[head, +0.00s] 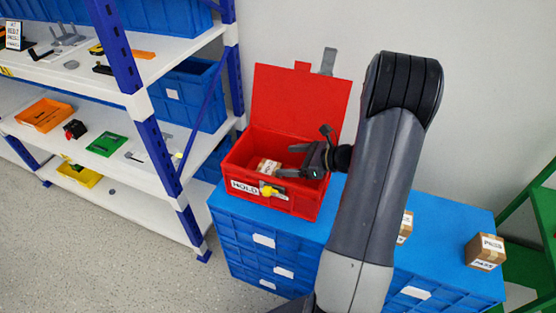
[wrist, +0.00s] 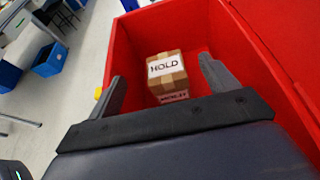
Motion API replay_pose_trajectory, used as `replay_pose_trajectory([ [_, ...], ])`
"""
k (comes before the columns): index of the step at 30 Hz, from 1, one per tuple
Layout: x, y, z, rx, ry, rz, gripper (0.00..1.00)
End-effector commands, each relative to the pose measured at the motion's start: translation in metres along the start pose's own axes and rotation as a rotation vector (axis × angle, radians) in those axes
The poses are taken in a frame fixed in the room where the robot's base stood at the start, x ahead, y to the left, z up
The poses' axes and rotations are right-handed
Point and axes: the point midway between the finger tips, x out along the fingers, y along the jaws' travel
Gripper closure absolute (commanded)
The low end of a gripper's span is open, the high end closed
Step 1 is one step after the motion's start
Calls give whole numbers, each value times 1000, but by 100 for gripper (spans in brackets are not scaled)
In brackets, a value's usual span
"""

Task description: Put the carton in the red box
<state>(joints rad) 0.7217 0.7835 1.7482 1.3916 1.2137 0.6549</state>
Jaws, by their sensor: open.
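The red box (head: 306,203) stands on the blue crate top with its lid raised at the back and the word HOLD on its front. A small brown carton (head: 267,167) sits inside it, toward the left in the head view. In the wrist view the carton (wrist: 166,72) shows a HOLD label and rests on the floor of the red box (wrist: 122,50). My gripper (head: 308,158) is at the box's opening, over its right part. In the wrist view its two fingers (wrist: 160,88) are spread apart, with the carton seen beyond and between them, apparently untouched.
Another carton (head: 486,251) labelled PASS sits on the blue crates (head: 450,228) at the right. One more carton (head: 405,227) is partly hidden behind my arm. A shelf rack (head: 160,122) stands at the left and a green frame (head: 540,210) at the right.

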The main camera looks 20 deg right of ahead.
Motion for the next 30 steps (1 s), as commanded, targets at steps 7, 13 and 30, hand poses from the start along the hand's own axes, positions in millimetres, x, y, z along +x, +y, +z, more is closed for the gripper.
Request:
replay_pose_trajectory([
  [7,-49,-1,0,0,0,-4,19],
  [13,-65,0,0,1,1,0,19],
  [30,-67,0,0,0,1,1,19],
])
